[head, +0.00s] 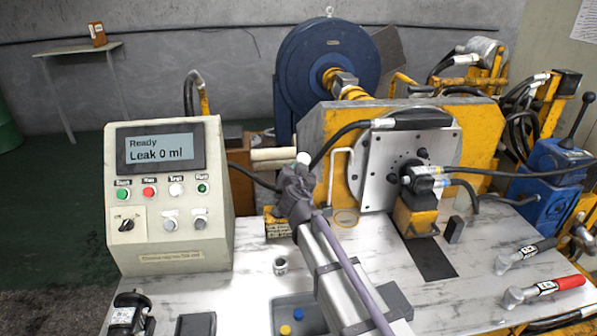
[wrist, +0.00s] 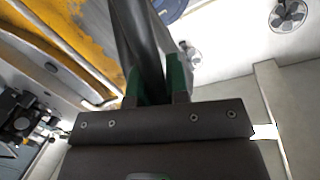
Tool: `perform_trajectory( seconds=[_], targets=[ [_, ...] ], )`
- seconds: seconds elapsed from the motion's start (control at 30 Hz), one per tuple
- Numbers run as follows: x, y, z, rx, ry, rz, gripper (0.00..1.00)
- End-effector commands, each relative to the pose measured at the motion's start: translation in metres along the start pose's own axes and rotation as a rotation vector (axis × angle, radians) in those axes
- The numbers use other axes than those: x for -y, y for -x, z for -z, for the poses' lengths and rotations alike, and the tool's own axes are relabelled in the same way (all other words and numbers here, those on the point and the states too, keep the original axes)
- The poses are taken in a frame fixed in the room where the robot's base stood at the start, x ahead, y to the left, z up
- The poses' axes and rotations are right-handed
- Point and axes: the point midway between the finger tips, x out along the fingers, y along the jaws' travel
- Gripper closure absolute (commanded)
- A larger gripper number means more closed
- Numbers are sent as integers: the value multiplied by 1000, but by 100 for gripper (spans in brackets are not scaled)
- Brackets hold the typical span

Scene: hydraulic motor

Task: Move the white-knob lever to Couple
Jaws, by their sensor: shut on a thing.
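The lever's white knob (head: 303,158) shows just above my gripper (head: 299,178) in the head view, in front of the yellow frame. My gripper is shut on the lever just below this knob. In the wrist view the dark lever shaft (wrist: 138,40) runs up between the green finger pads of my gripper (wrist: 158,85). The lower part of the lever and its pivot are hidden behind my gripper and arm in the head view. No "Couple" marking can be read in either view.
A control box (head: 170,205) reading "Ready, Leak 0 ml" stands to the left. The yellow frame (head: 475,140) with its steel plate and black hoses is close on the right. A shallow grey tray (head: 310,322) and a small metal cup (head: 280,266) are on the marbled bench.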

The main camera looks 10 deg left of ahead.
Motion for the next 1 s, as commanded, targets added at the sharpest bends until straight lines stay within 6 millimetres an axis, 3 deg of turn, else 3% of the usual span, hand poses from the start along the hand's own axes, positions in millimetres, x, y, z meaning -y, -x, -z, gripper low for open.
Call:
perform_trajectory(
  seconds=[0.03, 0.07, 0.3, 0.53, 0.67, 1.0],
  targets=[
    [-2, 1, -1, 1, -6, -5, 100],
    [-2, 1, -1, 1, -7, -5, 82],
    [-2, 0, 0, 0, -3, -3, 59],
    [-1, 1, 0, 0, -2, -2, 59],
    [-1, 11, 1, 0, -1, -2, 59],
    [-2, 91, 2, 0, -1, -2, 59]
  ],
)
